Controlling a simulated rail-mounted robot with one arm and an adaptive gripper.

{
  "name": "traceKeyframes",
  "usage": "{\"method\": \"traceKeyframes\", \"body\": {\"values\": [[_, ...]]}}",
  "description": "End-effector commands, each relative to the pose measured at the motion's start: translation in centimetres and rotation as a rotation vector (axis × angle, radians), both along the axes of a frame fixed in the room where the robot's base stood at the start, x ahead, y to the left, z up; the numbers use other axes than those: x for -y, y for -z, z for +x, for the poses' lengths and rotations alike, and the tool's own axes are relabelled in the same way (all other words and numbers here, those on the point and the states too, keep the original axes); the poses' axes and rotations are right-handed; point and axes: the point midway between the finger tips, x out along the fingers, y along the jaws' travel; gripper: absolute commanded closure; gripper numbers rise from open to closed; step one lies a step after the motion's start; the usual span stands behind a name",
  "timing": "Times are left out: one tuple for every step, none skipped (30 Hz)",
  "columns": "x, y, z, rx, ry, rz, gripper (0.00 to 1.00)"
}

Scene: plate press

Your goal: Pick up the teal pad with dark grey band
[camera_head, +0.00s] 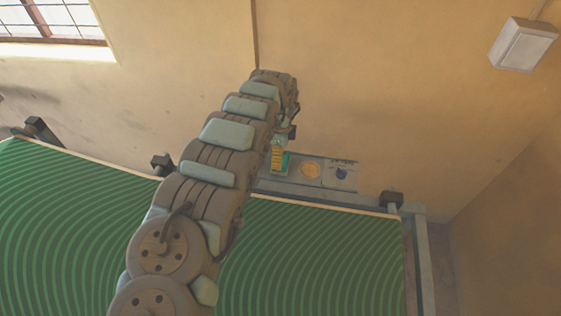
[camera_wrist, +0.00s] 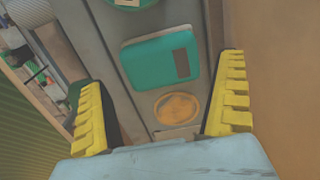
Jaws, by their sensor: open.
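The teal pad with a dark grey band (camera_wrist: 150,60) lies on a grey shelf (camera_wrist: 200,18) in the wrist view, ahead of my gripper. The dark grey band is a short block towards its right side. The pad lies between and beyond the fingertips, with no contact visible. In the head view my gripper (camera_head: 277,157) is over the shelf's left part, and a sliver of teal (camera_head: 286,162) shows beside it, mostly hidden by my arm.
A yellow-orange round disc (camera_wrist: 177,108) lies on the shelf near the pad. A green round item (camera_wrist: 128,2) is at the wrist view's top edge. A panel with a blue mark (camera_head: 342,174) is at the shelf's right. A green striped surface (camera_head: 310,255) lies in front.

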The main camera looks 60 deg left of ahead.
Motion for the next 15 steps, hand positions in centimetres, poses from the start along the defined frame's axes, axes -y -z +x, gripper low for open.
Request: {"method": "traceKeyframes", "body": {"values": [[0.1, 0.4, 0.1, 0.002, 0.000, -0.001, 0.00], [0.1, 0.6, 0.1, 0.002, 0.000, -0.002, 0.00], [0.1, 0.9, 0.1, 0.002, -0.001, -0.002, 0.00], [0.1, 1.1, 0.1, 0.002, 0.000, -0.002, 0.00], [0.0, 1.3, 0.1, 0.002, 0.000, -0.002, 0.00], [0.0, 1.5, 0.2, 0.002, 0.001, -0.001, 0.00], [0.0, 1.7, 0.2, 0.002, 0.001, 0.000, 0.00], [0.0, 1.9, 0.2, 0.002, 0.001, 0.000, 0.00], [0.0, 2.2, 0.2, 0.002, 0.001, 0.000, 0.00], [0.0, 2.4, 0.2, 0.003, 0.001, -0.001, 0.00], [0.1, 2.7, 0.3, 0.004, 0.001, 0.000, 0.00], [0.1, 3.0, 0.3, 0.004, 0.001, 0.000, 0.00], [0.1, 3.2, 0.3, 0.004, 0.001, 0.000, 0.00], [0.0, 3.5, 0.3, 0.003, 0.001, -0.001, 0.00], [0.0, 3.7, 0.2, 0.002, 0.000, 0.000, 0.00]]}}
